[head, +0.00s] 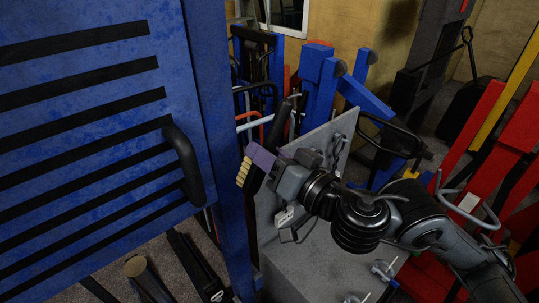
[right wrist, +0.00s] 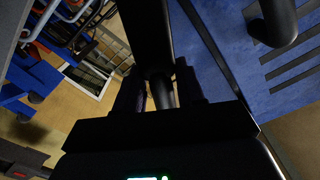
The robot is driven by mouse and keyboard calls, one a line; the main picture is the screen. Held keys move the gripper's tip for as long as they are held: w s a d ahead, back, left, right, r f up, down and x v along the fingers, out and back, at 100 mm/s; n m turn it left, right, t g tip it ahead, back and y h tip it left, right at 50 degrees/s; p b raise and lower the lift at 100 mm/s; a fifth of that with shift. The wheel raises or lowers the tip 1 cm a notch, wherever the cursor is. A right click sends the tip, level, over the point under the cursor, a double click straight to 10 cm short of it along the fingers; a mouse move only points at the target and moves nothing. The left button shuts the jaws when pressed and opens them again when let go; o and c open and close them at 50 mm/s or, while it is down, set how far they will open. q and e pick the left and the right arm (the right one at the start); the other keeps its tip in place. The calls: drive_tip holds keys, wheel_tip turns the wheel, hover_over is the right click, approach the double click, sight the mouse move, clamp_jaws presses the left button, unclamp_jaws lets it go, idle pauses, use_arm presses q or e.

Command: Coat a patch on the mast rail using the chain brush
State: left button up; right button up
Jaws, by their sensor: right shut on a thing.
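In the right wrist view my right gripper (right wrist: 160,95) shows dark fingers around a dark, shadowed piece. My left gripper is not in view.
A slotted blue panel (head: 85,130) with a black handle (head: 185,165) fills the left. A grey sheet or box (head: 320,235) lies below my right arm. Blue frames (head: 322,85) stand behind, and red frames (head: 475,130) at right. Free room around the brush is narrow.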

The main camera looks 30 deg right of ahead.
sight(231, 111)
drive_tip(key=b+x, duration=0.3)
drive_tip(key=x, duration=0.2)
drive_tip(key=shift+w, duration=0.2)
drive_tip(key=shift+b+x, duration=0.35)
drive_tip(key=shift+x, duration=0.7)
idle(0.8)
drive_tip(key=shift+r, duration=0.15)
wheel_tip(231, 111, up, 3)
drive_tip(key=p, duration=0.3)
drive_tip(key=shift+f, duration=0.2)
drive_tip(key=shift+s+r+p, duration=0.1)
drive_tip(key=shift+r+p, duration=0.5)
drive_tip(key=shift+p, duration=0.4)
drive_tip(key=shift+r, duration=0.1)
